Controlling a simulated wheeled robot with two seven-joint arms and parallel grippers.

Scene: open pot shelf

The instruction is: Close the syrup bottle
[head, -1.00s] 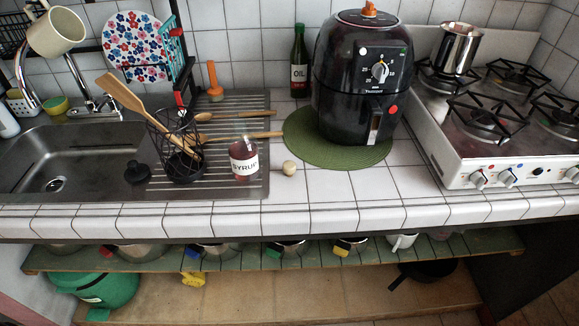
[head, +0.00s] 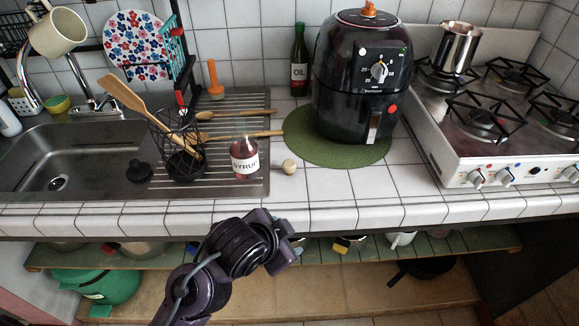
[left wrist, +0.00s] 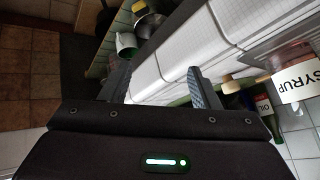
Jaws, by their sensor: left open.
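The syrup bottle (head: 245,160) is a small clear bottle with dark red contents and a white label. It stands upright on the right part of the metal drainboard, with no stopper seen on its top. It also shows at the right edge of the left wrist view (left wrist: 298,80). A small pale round stopper (head: 289,167) lies on the white tiles just right of the bottle. My left arm rises in front of the counter in the head view, its fingers not clearly seen there. In the left wrist view my left gripper (left wrist: 158,82) is open and empty near the counter's front edge.
Wooden spoons (head: 240,136) lie behind the syrup bottle, and a black wire utensil holder (head: 182,165) stands left of it. A black air fryer (head: 362,80) sits on a green mat (head: 310,150) behind right. Front tiles right of the stopper are clear. Pots sit on the shelf below.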

